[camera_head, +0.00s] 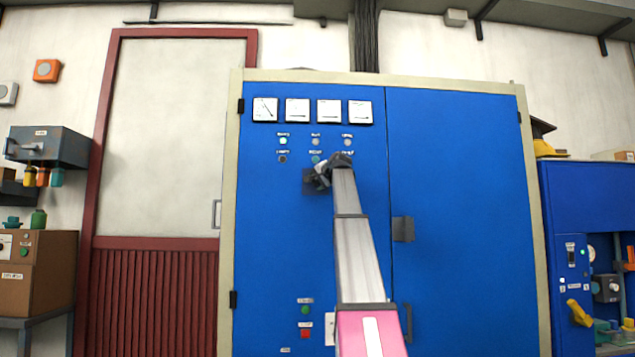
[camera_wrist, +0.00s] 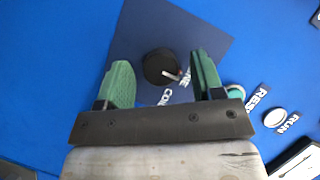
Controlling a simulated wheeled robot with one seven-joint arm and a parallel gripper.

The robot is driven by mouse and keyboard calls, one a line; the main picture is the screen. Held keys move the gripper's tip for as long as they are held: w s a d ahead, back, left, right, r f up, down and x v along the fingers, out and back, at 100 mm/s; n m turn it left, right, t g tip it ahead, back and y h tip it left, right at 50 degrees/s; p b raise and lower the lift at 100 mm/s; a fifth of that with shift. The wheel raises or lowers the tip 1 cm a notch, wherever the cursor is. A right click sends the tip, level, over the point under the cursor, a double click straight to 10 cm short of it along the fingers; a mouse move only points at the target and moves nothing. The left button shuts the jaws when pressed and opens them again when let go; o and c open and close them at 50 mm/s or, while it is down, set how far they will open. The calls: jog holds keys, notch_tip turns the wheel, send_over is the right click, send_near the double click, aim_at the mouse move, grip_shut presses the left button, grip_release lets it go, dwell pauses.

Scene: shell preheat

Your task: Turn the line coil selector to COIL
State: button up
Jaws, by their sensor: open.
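The line coil selector is a round black knob (camera_wrist: 160,66) on a dark square plate (camera_wrist: 185,30) in the wrist view. A pale pointer mark with a reddish tip shows at its lower right edge. White lettering on the plate below it starts with "CO"; the rest is partly hidden by my right finger. My gripper (camera_wrist: 162,70) is open, its two green pads on either side of the knob with a gap on each side. I cannot tell how deep they reach. In the head view my gripper (camera_head: 322,176) is at the blue cabinet and hides most of the selector.
The blue cabinet (camera_head: 290,240) has several meters (camera_head: 313,111) and lamps above the selector. A green button (camera_head: 305,310) and a red button (camera_head: 305,334) sit low on it. In the wrist view a white button (camera_wrist: 274,118) lies at lower right.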

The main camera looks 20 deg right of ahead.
jog(key=c, duration=0.9)
jog(key=shift+m, duration=0.3)
jog(key=m+t, duration=0.1)
jog(key=m, duration=0.1)
jog(key=m+t+y, duration=0.1)
jog(key=m, duration=0.1)
jog(key=shift+s+f+m+t, duration=0.1)
jog(key=shift+f+m+t, duration=0.1)
jog(key=shift+m+t, duration=0.1)
jog(key=m+t, duration=0.1)
jog(key=m, duration=0.2)
jog(key=m+t, duration=0.1)
jog(key=m, duration=0.1)
jog(key=shift+f+m+t+h, duration=0.1)
jog(key=shift+m+t+h, duration=0.2)
jog(key=shift+m, duration=0.1)
jog(key=o, duration=0.9)
